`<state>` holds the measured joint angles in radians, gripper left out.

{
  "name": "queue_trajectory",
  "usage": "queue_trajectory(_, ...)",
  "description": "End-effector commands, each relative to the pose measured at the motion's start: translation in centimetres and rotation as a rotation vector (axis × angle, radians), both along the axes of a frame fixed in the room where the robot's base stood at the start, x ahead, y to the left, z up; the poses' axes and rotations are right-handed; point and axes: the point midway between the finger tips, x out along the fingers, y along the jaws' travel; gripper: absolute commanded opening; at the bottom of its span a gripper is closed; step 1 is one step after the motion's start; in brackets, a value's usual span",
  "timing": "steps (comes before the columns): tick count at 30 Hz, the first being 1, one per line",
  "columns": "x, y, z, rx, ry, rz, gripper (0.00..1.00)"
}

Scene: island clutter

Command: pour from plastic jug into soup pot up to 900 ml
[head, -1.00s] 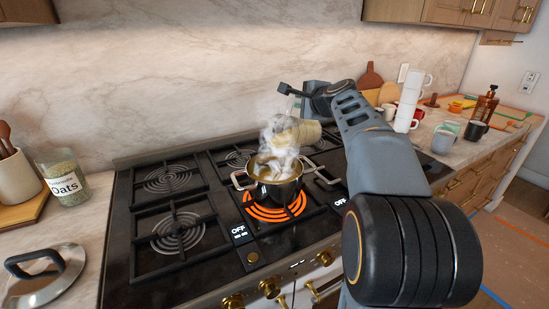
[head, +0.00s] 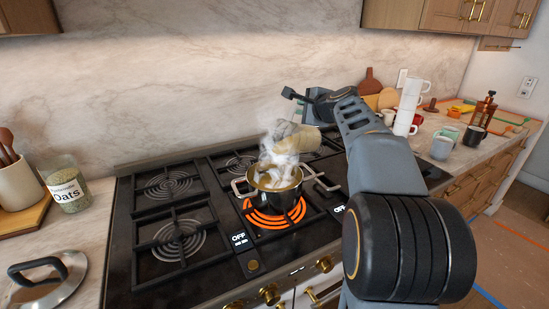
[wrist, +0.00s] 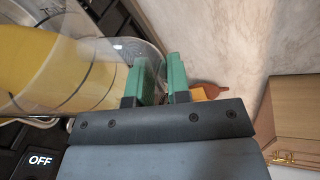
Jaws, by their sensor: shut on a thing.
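The plastic jug (head: 308,139) is clear and holds yellow liquid. It is tilted over the soup pot (head: 277,198), with its mouth to the left above the pot. In the wrist view the jug (wrist: 70,75) fills the left side, with dark lines on its wall. The pot is dark with metal handles and sits on a glowing orange burner. Steam hides the jug's mouth and any stream, and the level in the pot cannot be read. My gripper (wrist: 163,72) has green fingers shut on the jug at its right side; the exact contact is hard to see.
Other burners (head: 180,240) on the stove are dark and empty. A pot lid (head: 45,277) and an oats jar (head: 68,188) stand at the left.

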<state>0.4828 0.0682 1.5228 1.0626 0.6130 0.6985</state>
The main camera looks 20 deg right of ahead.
Motion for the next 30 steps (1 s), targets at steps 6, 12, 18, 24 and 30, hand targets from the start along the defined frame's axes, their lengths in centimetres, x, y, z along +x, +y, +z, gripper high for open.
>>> queue_trajectory(6, 0.2, -0.5, 0.3, 0.043, 0.014, 0.0, 0.0)
queue_trajectory(12, 0.2, -0.5, 0.2, 0.043, 0.014, 0.0, 0.0)
queue_trajectory(18, 0.4, -1.2, 0.8, 0.105, 0.041, -0.003, 0.0)
queue_trajectory(24, 0.9, -2.4, 0.8, 0.255, 0.1, -0.003, 0.0)
queue_trajectory(30, 1.2, -3.1, 0.3, 0.346, 0.135, -0.002, 0.0)
